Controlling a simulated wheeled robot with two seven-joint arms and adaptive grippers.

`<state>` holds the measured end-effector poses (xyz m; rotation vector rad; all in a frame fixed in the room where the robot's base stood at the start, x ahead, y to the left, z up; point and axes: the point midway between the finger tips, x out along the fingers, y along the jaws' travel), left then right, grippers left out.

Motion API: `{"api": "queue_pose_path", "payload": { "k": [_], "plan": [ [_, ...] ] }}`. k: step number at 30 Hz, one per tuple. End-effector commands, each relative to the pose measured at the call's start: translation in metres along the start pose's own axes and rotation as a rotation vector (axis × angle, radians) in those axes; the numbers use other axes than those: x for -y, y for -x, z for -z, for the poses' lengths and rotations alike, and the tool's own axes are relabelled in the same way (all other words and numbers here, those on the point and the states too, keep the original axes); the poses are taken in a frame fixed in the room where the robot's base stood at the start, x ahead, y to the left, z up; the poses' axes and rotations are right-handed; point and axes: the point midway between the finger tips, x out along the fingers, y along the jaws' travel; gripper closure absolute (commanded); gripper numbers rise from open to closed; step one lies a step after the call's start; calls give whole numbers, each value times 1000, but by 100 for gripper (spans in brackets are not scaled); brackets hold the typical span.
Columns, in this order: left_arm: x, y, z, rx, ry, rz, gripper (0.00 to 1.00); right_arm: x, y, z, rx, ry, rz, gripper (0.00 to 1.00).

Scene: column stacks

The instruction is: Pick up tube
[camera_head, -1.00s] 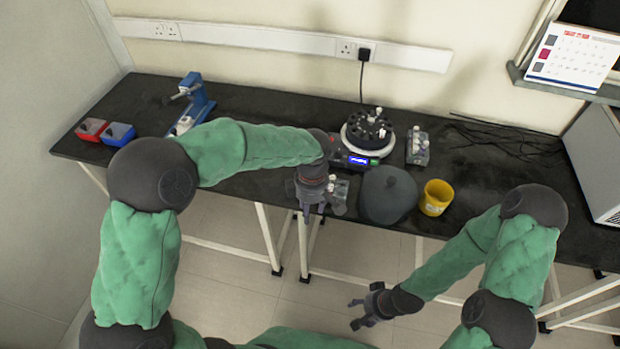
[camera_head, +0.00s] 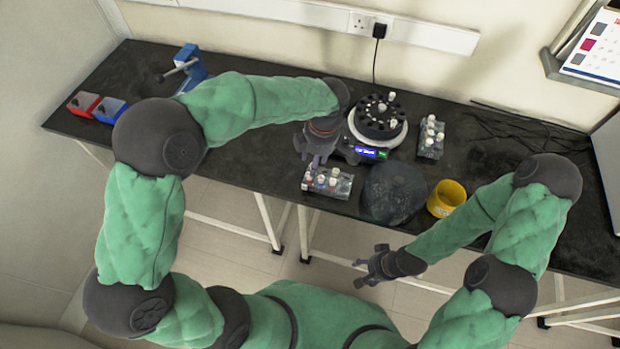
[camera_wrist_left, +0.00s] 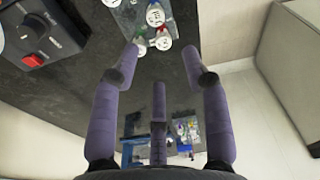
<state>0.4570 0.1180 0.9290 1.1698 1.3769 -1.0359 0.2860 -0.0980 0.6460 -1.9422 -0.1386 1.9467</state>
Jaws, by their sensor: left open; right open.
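A rack (camera_head: 340,190) holds several tubes (camera_head: 333,172) with white caps at the table's front edge. My left gripper (camera_head: 312,163) is open and empty, just behind the rack's left part. In the left wrist view, its spread fingers (camera_wrist_left: 160,62) have nothing between them, and white-capped tubes (camera_wrist_left: 155,17) stand just beyond the fingertips. A second rack (camera_head: 431,150) with white-capped tubes stands at the right. A centrifuge (camera_head: 402,133) has a black rotor with a few white caps in it. My right gripper (camera_head: 368,268) is open and empty, in front of the table.
A dark dome-shaped lid (camera_head: 392,192) lies right of the front rack, with a yellow cup (camera_head: 447,196) beside it. Red (camera_head: 84,103) and blue (camera_head: 110,110) boxes and a blue stand (camera_head: 190,65) are at the left. Black cables (camera_head: 520,130) lie at the back right.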

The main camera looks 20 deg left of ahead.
Motion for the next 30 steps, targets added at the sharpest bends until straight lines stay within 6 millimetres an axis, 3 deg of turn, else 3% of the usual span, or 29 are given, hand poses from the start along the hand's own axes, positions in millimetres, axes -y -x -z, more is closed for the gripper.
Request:
{"api": "queue_pose_path", "payload": {
  "k": [8,17,25,30],
  "plan": [
    [1,-22,1,1,1,1,53,-3,-8,1,-1,0,0,40],
    [3,-62,4,0,1,2,53,-9,-25,1,-1,0,0,40],
    [3,-65,4,1,1,0,53,-9,-25,2,-1,0,0,40],
    [3,-65,4,1,0,0,85,-9,-25,2,-1,0,0,40]
  ]
}}
